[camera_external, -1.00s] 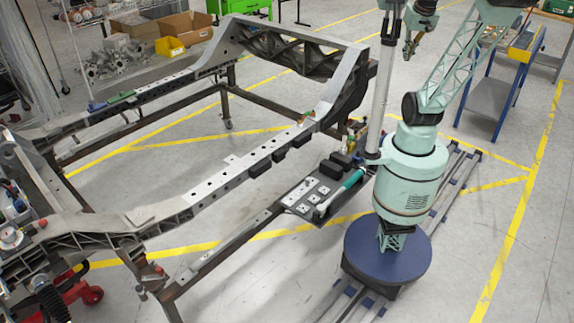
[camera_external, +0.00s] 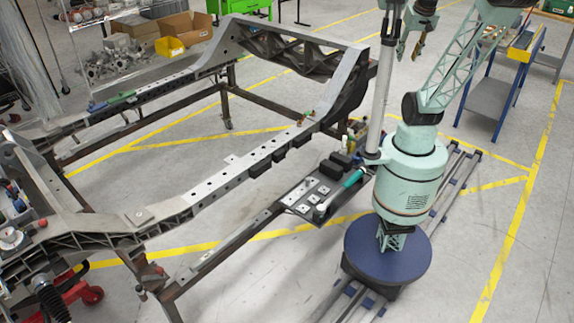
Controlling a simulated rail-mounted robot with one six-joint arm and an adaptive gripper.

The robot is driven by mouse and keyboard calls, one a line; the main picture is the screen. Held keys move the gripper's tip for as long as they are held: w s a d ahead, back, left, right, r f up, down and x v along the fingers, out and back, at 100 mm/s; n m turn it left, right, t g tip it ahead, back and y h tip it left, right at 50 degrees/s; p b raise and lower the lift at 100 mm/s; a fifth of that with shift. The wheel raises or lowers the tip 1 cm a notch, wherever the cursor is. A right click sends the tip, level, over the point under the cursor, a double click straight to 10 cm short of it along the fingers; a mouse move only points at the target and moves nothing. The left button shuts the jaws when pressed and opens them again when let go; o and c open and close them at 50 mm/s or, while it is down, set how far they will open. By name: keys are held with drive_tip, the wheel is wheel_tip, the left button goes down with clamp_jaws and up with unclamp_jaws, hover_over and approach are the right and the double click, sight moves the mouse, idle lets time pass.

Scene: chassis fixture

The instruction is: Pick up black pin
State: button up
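My gripper (camera_external: 416,47) hangs at the top of the external view, high up and to the right of the chassis frame. A dark tray (camera_external: 329,212) sits beside the frame's near rail, left of my base. It carries several light square plates, black blocks (camera_external: 336,162) and a teal-handled tool (camera_external: 352,178). I cannot make out a black pin for sure. My gripper is well away from the tray.
The large grey chassis frame (camera_external: 214,187) fills the middle and left on a dark stand. A blue-legged cart (camera_external: 490,101) stands at the upper right. A yellow bin (camera_external: 170,46) and cardboard boxes are at the back left. The floor inside the frame is clear.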

drive_tip(key=w+d+f+n+p, duration=0.1)
drive_tip(key=w+d+f, duration=0.3)
drive_tip(key=w, duration=0.7)
drive_tip(key=w+d+f+n+h+p, duration=0.1)
drive_tip(key=w+d+f, duration=0.1)
drive_tip(key=w+f, duration=0.65)
drive_tip(key=w+d+f+n, duration=0.1)
drive_tip(key=w+d+f, duration=0.15)
drive_tip(key=w, duration=1.15)
drive_tip(key=w+f+n+y+p, duration=0.1)
drive_tip(key=w+f, duration=0.4)
drive_tip(key=f, duration=0.3)
drive_tip(key=w+f+n, duration=0.1)
drive_tip(key=w+f, duration=0.3)
drive_tip(key=f, duration=0.5)
drive_tip(key=a+f+y, duration=0.1)
drive_tip(key=a+f, duration=0.1)
drive_tip(key=f, duration=0.6)
drive_tip(key=w+a+f+n+y+p, duration=0.1)
drive_tip(key=a+f, duration=0.1)
drive_tip(key=f, duration=0.6)
drive_tip(key=shift+w+a+f, duration=0.3)
drive_tip(key=shift+f, duration=0.05)
drive_tip(key=shift+f, duration=0.1)
